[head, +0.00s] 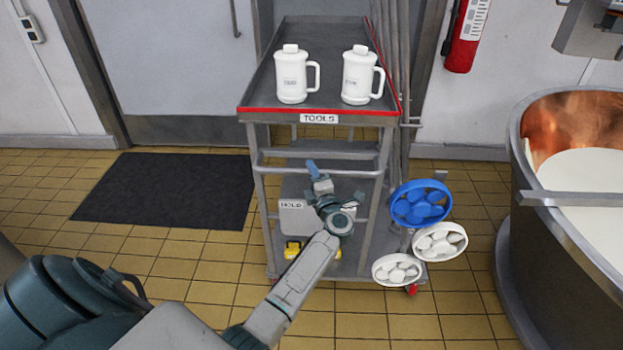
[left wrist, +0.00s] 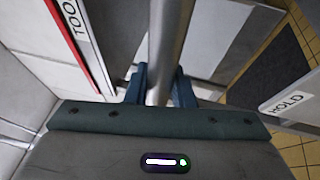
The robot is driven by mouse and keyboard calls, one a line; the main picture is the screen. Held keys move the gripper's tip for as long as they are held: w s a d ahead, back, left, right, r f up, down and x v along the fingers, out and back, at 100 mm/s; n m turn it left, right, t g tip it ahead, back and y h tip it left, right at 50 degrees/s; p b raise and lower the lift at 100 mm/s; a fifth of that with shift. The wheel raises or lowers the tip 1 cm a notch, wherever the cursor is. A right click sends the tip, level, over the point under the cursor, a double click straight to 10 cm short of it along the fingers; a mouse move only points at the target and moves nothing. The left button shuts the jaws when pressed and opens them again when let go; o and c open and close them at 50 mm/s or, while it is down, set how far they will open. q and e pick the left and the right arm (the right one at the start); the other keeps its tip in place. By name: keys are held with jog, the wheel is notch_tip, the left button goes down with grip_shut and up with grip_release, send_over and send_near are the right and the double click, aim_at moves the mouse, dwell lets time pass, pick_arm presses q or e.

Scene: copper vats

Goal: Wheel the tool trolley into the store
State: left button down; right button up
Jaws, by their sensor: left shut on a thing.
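The tool trolley (head: 320,118) is grey metal with a red front edge and a TOOLS label. It stands ahead of me against the doorway area. Two white lidded jugs (head: 292,78) (head: 358,78) stand upright on its top tray. My left gripper (head: 313,170) is at the bar (head: 345,172) across the trolley's near end. In the left wrist view, its blue fingers (left wrist: 161,88) are shut around the grey bar (left wrist: 158,60). The store's inside is hidden behind the trolley. My right gripper is not in view.
A closed-looking grey door (head: 180,65) and dark mat (head: 165,190) lie left. A copper-lined vat (head: 515,220) stands right. A red extinguisher (head: 465,38) hangs on the wall.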

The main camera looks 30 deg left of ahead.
pick_arm(q)
jog(key=c, duration=1.3)
grip_release()
jog(key=shift+o, duration=0.2)
jog(key=shift+s+d+f, duration=0.15)
jog(key=shift+d, duration=0.1)
jog(key=b+v, duration=0.2)
jog(key=v, duration=0.8)
jog(key=shift+d, duration=0.15)
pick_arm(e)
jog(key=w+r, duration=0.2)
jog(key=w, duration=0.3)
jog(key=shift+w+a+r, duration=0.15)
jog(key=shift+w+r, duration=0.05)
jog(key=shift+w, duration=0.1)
pick_arm(q)
jog(key=shift+s, duration=0.1)
